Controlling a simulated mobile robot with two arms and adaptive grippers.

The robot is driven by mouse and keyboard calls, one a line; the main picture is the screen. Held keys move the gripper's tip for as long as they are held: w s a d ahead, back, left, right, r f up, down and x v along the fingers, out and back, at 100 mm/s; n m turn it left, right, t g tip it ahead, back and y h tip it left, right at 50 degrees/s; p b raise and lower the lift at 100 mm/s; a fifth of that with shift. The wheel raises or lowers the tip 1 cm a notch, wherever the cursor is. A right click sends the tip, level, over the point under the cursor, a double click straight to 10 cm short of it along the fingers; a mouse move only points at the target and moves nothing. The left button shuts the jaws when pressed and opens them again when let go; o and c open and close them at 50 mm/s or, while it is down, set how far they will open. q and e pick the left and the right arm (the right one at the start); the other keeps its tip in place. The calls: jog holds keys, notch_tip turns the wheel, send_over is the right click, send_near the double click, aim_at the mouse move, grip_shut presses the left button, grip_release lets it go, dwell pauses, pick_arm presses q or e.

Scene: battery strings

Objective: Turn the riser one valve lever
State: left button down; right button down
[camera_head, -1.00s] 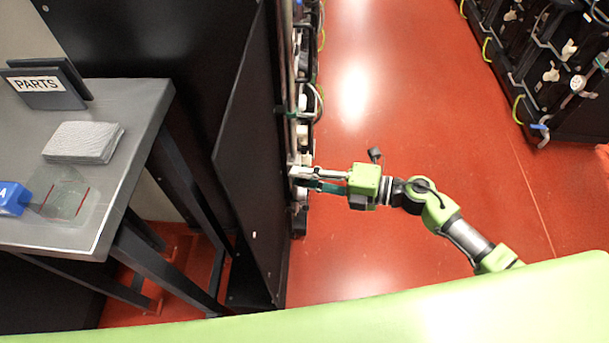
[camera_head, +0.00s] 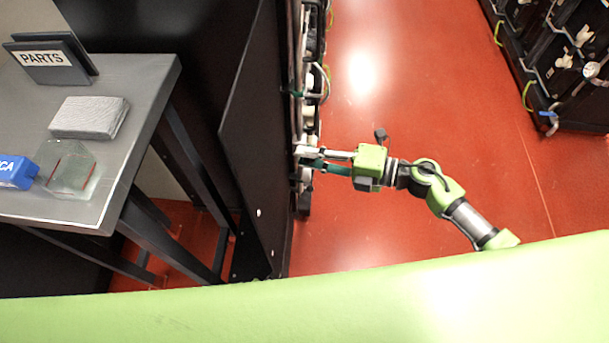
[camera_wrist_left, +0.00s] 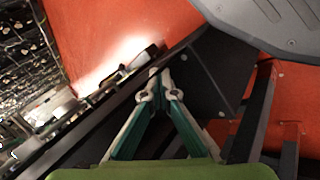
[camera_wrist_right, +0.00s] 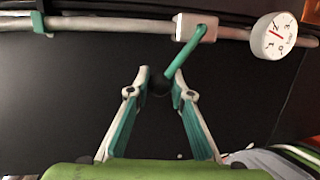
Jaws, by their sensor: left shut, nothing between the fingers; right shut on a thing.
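In the right wrist view, a green valve lever (camera_wrist_right: 184,54) hangs slanted down and left from a pale valve body (camera_wrist_right: 196,28) on a horizontal grey pipe (camera_wrist_right: 110,24). My right gripper (camera_wrist_right: 161,82) is closed around the lever's lower end, which is partly hidden between the fingertips. In the head view my right gripper (camera_head: 311,157) reaches left to the edge of the dark rack; the lever is too small to make out there. My left gripper (camera_wrist_left: 159,82) is shut and empty in its wrist view, beside a dark panel. It is not in the head view.
A round gauge (camera_wrist_right: 273,36) sits on the pipe right of the valve. A steel table (camera_head: 140,120) at left holds a PARTS sign (camera_head: 48,62), a grey block (camera_head: 89,118) and a clear block (camera_head: 70,168). Red floor (camera_head: 400,90) lies open between racks.

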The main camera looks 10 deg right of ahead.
jog(key=shift+w, duration=0.1)
pick_arm(q)
jog(key=w+d+r+n+t, duration=0.1)
jog(key=d+r+n+t, duration=0.15)
jog(key=r+n, duration=0.5)
jog(key=w+d+r+n+t+h, duration=0.1)
jog(key=w+d+r+n+t, duration=0.1)
jog(key=r+n+t, duration=0.4)
jog(key=w+d+r+n+t, duration=0.1)
jog(key=d+r+n, duration=0.1)
jog(key=r+n, duration=0.7)
jog(key=w+d+r, duration=0.1)
jog(key=w+d, duration=0.1)
jog(key=w, duration=0.4)
jog(key=w+d+r, duration=0.2)
jog(key=w, duration=0.4)
